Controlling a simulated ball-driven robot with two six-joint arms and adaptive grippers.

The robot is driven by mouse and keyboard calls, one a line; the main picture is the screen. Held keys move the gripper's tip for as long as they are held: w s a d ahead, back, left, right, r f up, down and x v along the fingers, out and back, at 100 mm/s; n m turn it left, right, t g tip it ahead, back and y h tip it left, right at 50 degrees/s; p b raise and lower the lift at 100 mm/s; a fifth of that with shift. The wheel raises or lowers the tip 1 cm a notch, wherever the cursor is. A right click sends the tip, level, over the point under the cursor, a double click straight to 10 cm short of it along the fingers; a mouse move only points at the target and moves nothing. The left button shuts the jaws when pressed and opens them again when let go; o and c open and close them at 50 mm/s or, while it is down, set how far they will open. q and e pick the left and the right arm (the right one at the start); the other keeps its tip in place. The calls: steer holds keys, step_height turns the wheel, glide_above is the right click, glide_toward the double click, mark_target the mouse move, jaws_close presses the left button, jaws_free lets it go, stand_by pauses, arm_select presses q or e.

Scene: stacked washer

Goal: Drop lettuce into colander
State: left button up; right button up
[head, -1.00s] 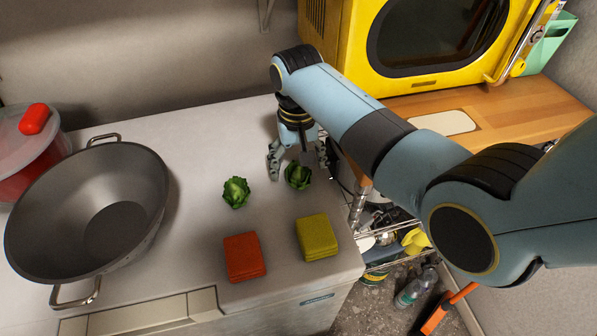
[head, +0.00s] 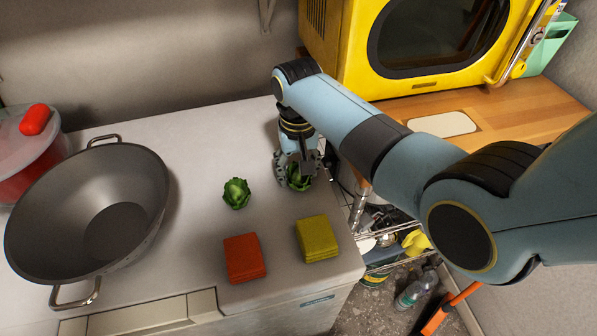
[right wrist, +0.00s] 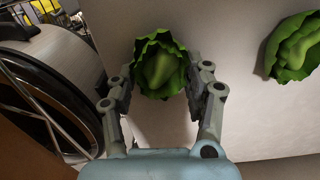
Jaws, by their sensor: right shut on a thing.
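A grey metal colander (head: 95,212) with two loop handles stands at the left of the white counter and looks empty. One green lettuce (head: 236,193) sits on the counter between the colander and my right gripper. My right gripper (head: 297,182) is shut on a second lettuce (head: 299,184) near the counter's right edge. In the right wrist view the held lettuce (right wrist: 160,65) is between the two fingers, and the other lettuce (right wrist: 294,47) lies to the right. I cannot tell whether the held one is off the counter. My left gripper is not in view.
A red sponge stack (head: 245,258) and a yellow sponge stack (head: 317,238) lie near the counter's front. A red pot with a clear lid (head: 30,140) stands behind the colander. A yellow microwave (head: 345,50) stands at the back right.

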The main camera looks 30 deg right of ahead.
step_height(320, 180, up, 10)
steer(key=shift+f, duration=0.1)
stand_by(0.5)
